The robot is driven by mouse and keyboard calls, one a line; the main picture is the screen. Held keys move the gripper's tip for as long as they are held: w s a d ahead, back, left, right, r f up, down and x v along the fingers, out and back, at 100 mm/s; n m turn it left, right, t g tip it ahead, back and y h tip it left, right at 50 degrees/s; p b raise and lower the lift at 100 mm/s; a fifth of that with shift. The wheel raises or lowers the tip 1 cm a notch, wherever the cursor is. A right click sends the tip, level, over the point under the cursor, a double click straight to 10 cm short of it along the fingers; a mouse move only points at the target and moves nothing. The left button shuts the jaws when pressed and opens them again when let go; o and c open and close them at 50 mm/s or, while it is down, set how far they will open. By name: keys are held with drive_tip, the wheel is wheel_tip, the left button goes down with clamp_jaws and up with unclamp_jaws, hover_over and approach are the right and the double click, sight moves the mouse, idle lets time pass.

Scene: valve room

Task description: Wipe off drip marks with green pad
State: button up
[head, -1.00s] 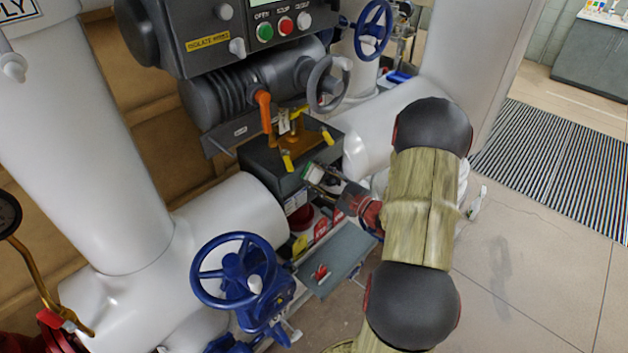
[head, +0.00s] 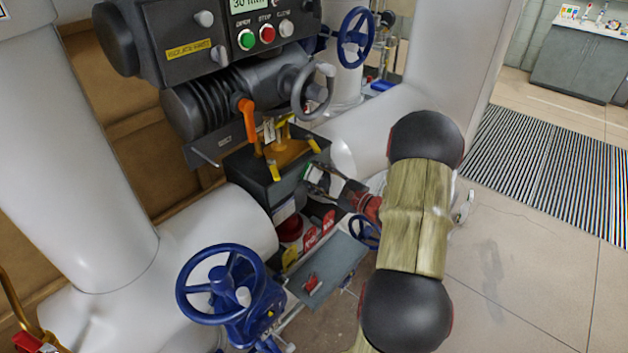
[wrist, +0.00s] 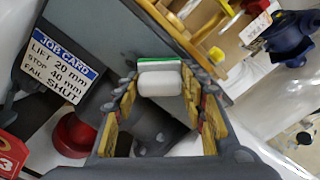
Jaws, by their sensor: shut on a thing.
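The green pad is a white block with a green face; in the wrist view the pad (wrist: 160,84) sits between my fingers, green side towards a dark grey box face. In the head view the pad (head: 309,173) is small, at the right side of the dark box (head: 262,185) under the actuator. My gripper (head: 322,181) is shut on the pad; its fingers flank the block in the wrist view (wrist: 160,95). The pad is very close to the box face; I cannot tell whether it touches. I cannot make out any drip marks; the pad may hide some.
An orange lever (head: 248,120) and a yellow-tipped bracket (head: 288,150) stand above the box. A job card (wrist: 50,60) and a red knob (wrist: 75,135) are near my fingers. A grey shelf (head: 340,258) and blue handwheel (head: 228,285) lie below. Floor at right is open.

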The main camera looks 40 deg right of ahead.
drive_tip(key=shift+a, duration=0.1)
drive_tip(key=shift+s+a+b, duration=0.15)
drive_tip(key=shift+a+b, duration=0.05)
drive_tip(key=shift+a, duration=1.65)
drive_tip(key=shift+s+a+b, duration=0.1)
drive_tip(key=shift+a+b, duration=0.05)
drive_tip(key=shift+a, duration=1.7)
drive_tip(key=s, duration=0.6)
drive_tip(key=shift+d, duration=0.3)
drive_tip(key=shift+s, duration=0.15)
drive_tip(key=s, duration=0.2)
drive_tip(key=shift+s+d, duration=0.15)
drive_tip(key=shift+s, duration=0.25)
drive_tip(key=shift+w, duration=0.1)
